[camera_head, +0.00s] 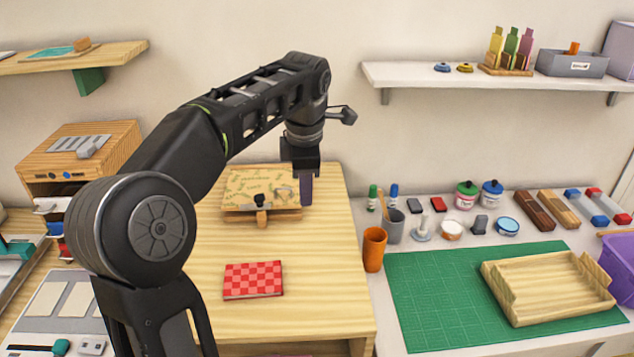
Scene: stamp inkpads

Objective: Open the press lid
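A flat wooden press (283,214) lies on the light wooden table (215,250), toward its back. Its top carries a pale board with a green leaf pattern (245,183). A black knob and a small wooden handle (262,218) are at its front edge. The lid appears to lie flat and down. My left gripper (306,190) points downward at the press's right side, its fingertips near the right end of the front edge. Its fingers overlap in this view, so I cannot tell whether they touch the press or are apart. My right gripper is out of view.
A red checkered block (253,280) lies in front of the press. An orange cup (374,249) and a grey cup (394,226) stand to the right. A green mat (430,300) holds a wooden tray (490,280). A wooden box (110,137) stands at left.

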